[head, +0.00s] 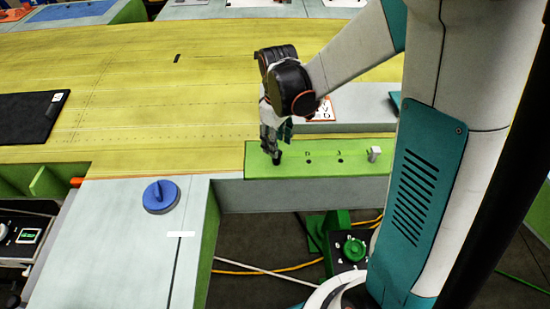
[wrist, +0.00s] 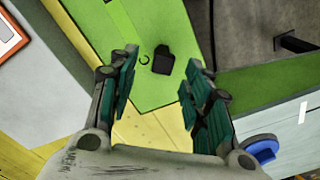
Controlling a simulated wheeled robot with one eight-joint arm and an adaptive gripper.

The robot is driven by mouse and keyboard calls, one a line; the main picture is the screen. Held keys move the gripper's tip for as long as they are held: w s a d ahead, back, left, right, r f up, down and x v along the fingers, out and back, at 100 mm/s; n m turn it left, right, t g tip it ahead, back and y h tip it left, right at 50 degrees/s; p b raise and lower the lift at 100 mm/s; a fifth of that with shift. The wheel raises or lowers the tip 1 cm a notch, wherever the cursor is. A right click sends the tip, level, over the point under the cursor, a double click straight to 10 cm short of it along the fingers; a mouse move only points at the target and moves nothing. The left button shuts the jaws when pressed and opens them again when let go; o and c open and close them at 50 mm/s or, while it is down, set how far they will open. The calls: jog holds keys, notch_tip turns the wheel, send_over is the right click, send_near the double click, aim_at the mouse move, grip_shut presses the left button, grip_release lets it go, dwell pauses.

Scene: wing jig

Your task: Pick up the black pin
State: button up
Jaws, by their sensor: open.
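The black pin (wrist: 163,62) stands on the green plate (wrist: 140,90) in the wrist view, beside a small dark ring mark or hole. In the head view, the pin (head: 277,158) shows as a dark spot at the left part of the green plate (head: 330,170), just under my fingertips. My gripper (head: 271,146) points down over that end of the plate. In the wrist view, my gripper (wrist: 160,74) is open, with the two teal-padded fingers apart and the pin ahead between their tips. It holds nothing. The gap between tips and pin is hard to judge.
A light block-shaped pin (head: 374,153) stands at the plate's right end, with small holes between. The yellow wing panel (head: 190,75) lies behind. A blue round knob (head: 160,197) sits on the grey surface at left. A dark tablet (head: 28,116) lies at far left.

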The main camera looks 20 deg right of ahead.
aim_at(277, 160)
jog(key=shift+s+a+f+b, duration=0.1)
jog(key=shift+f+b, duration=0.1)
jog(key=shift+f, duration=1.4)
jog(key=shift+a+f+b, duration=0.1)
jog(key=shift+f+b, duration=0.05)
jog(key=shift+f, duration=1.45)
grip_shut()
